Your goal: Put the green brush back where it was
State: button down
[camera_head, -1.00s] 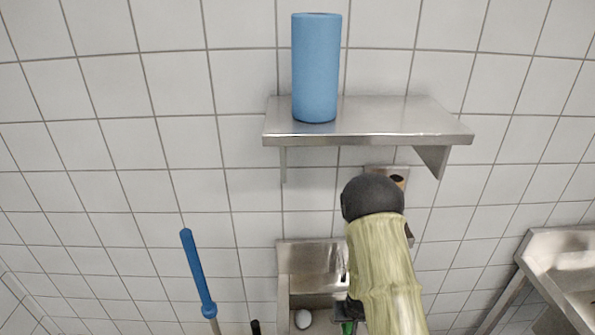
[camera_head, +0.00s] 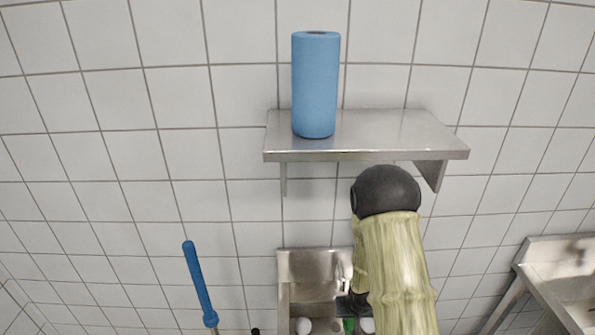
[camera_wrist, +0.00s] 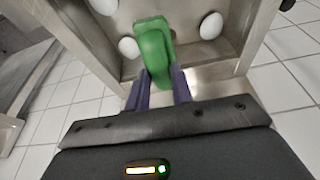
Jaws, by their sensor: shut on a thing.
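The green brush (camera_wrist: 153,45) is between the two fingers of my gripper (camera_wrist: 161,88) in the wrist view. My gripper is shut on its near end, and its far end points into a metal sink basin (camera_wrist: 190,60). I cannot tell whether the brush touches the basin. In the head view, a small part of the green brush (camera_head: 349,325) shows at the bottom edge, in front of the sink (camera_head: 310,262). My arm hides most of the gripper there.
White rounded objects (camera_wrist: 210,26) lie in the basin around the brush. A steel shelf (camera_head: 400,135) with a blue roll (camera_head: 316,85) is on the wall above. A blue-handled pole (camera_head: 199,285) stands at the left, and another steel sink (camera_head: 560,265) is at the right.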

notch_tip(320, 180, down, 7)
jog(key=shift+f+b, duration=0.1)
jog(key=shift+b, duration=0.95)
jog(key=shift+r, duration=0.2)
notch_tip(320, 180, up, 7)
jog(key=p, duration=0.3)
notch_tip(320, 180, down, 7)
jog(key=b, duration=0.3)
jog(key=shift+f, duration=0.15)
notch_tip(320, 180, up, 8)
jog(key=p, duration=0.3)
jog(key=shift+f, duration=0.15)
notch_tip(320, 180, down, 8)
jog(key=b, duration=0.3)
jog(key=shift+r, duration=0.2)
